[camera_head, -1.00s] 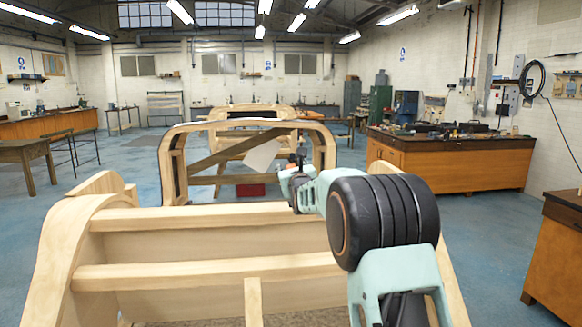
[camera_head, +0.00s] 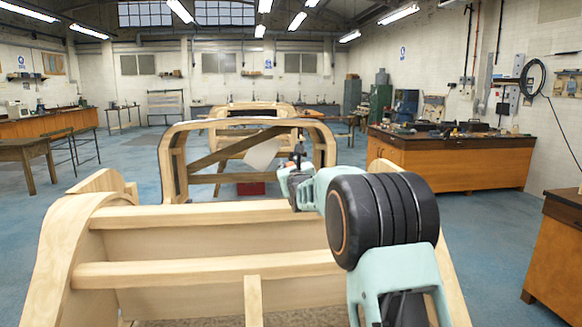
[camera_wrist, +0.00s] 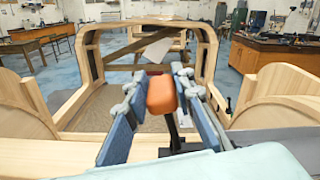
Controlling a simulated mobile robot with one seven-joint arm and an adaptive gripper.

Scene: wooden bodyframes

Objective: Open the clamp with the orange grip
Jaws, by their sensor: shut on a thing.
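The clamp's orange grip (camera_wrist: 162,94) stands upright in the middle of the wrist view. A dark bar (camera_wrist: 173,132) runs down from it toward the wooden rail. My gripper (camera_wrist: 160,84) has its two blue-grey fingers on either side of the orange grip and is shut on it. In the head view my gripper (camera_head: 293,183) is at the rear rail of the nearest wooden frame, with a dark upper part of the clamp (camera_head: 299,151) showing just above it.
The nearest wooden bodyframe (camera_head: 190,215) fills the foreground under my arm. Another bodyframe (camera_head: 172,160) stands behind it, with a white sheet (camera_head: 262,154) on it. A wooden workbench (camera_head: 450,160) stands to the right. Open blue floor (camera_head: 100,180) lies to the left.

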